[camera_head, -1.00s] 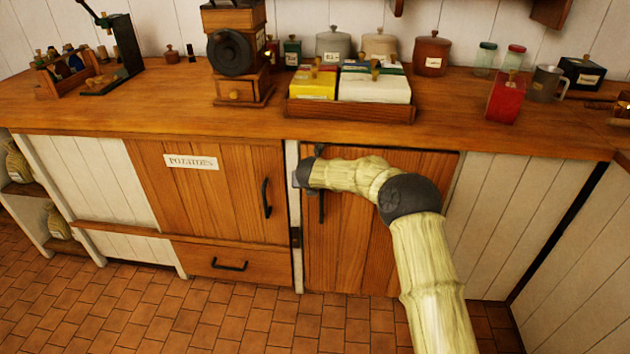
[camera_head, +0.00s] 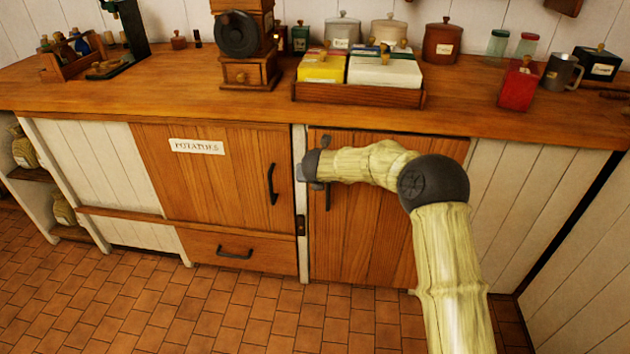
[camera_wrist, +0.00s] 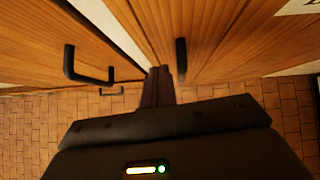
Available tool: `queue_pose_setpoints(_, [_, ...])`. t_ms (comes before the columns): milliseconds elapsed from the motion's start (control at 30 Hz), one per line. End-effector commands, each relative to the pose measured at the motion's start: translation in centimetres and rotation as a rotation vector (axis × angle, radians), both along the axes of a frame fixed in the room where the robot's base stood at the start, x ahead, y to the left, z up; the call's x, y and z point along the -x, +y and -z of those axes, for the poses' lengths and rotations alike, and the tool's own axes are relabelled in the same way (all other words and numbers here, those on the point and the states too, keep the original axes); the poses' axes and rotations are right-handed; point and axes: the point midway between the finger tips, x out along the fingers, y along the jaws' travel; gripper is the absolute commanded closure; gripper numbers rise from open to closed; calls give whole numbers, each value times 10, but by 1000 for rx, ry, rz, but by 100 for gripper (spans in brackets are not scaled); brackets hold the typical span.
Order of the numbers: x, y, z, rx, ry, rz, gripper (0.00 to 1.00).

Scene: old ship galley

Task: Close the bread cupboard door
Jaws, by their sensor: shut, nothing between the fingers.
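The right wooden cupboard door (camera_head: 365,240), the likely bread cupboard door, stands under the counter; no label shows on it. It looks shut or nearly so, with a dark line along its left edge. Its dark upright handle (camera_head: 328,198) is near that edge, partly behind my arm, and also shows in the wrist view (camera_wrist: 181,60). My gripper (camera_head: 312,166) is in front of the door's upper left part, by the handle. In the wrist view its fingers (camera_wrist: 159,86) are together and empty, left of the handle. I cannot tell whether they touch the door.
The door labelled potatoes (camera_head: 215,180) is on the left, with its own handle (camera_head: 273,185) and a drawer (camera_head: 235,252) below. A pale post (camera_head: 301,225) divides the doors. The counter (camera_head: 180,103) overhangs and carries boxes, jars and a grinder (camera_head: 245,45). The tiled floor (camera_head: 210,310) is clear.

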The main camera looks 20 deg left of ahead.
Motion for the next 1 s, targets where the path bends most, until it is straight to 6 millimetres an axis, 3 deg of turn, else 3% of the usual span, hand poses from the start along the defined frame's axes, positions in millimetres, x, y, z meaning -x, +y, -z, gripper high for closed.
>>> queue_pose_setpoints(33, [7,0,-14,0,-4,-2,100])
queue_pose_setpoints(433, [60,-5,-63,0,1,-3,100])
queue_pose_setpoints(1000, [67,-8,-68,1,3,1,100])
